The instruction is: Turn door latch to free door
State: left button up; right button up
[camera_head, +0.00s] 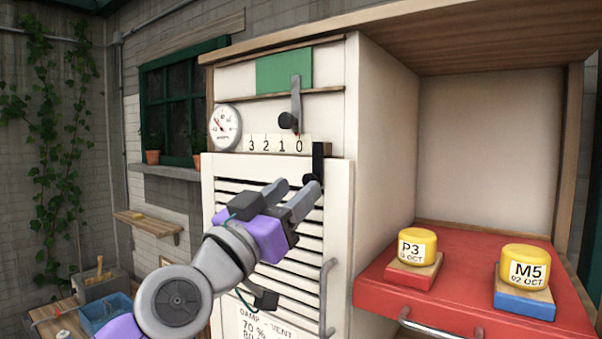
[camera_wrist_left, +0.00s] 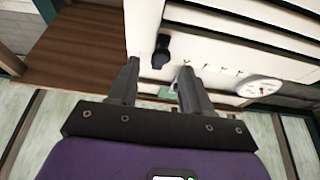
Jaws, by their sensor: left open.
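The dark door latch (camera_head: 318,163) stands upright at the top right corner of the white louvred door (camera_head: 232,170), across the seam with the panel above. The door looks closed. My left gripper (camera_head: 297,190) is open just in front of the door's top right part, its fingertips close below and beside the latch. In the left wrist view the latch (camera_wrist_left: 161,50) shows beyond and between the open fingertips (camera_wrist_left: 159,70). Nothing is held, and I cannot tell whether a finger touches the latch. My right gripper is not in view.
Above the door are a lever with a black knob (camera_head: 288,121), a number strip (camera_head: 270,144) and a round gauge (camera_head: 225,127). A grey door handle (camera_head: 327,300) is lower right. Yellow-topped blocks P3 (camera_head: 417,246) and M5 (camera_head: 525,268) sit on a red shelf (camera_head: 460,288) to the right.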

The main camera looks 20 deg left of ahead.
aim_at(313, 165)
pick_arm(q)
jog(key=x, duration=0.2)
jog(key=shift+w+p, duration=0.35)
jog(key=shift+w, duration=0.1)
jog(key=shift+d, duration=0.1)
jog(key=shift+s, duration=0.15)
jog(key=shift+c, duration=1)
grip_shut()
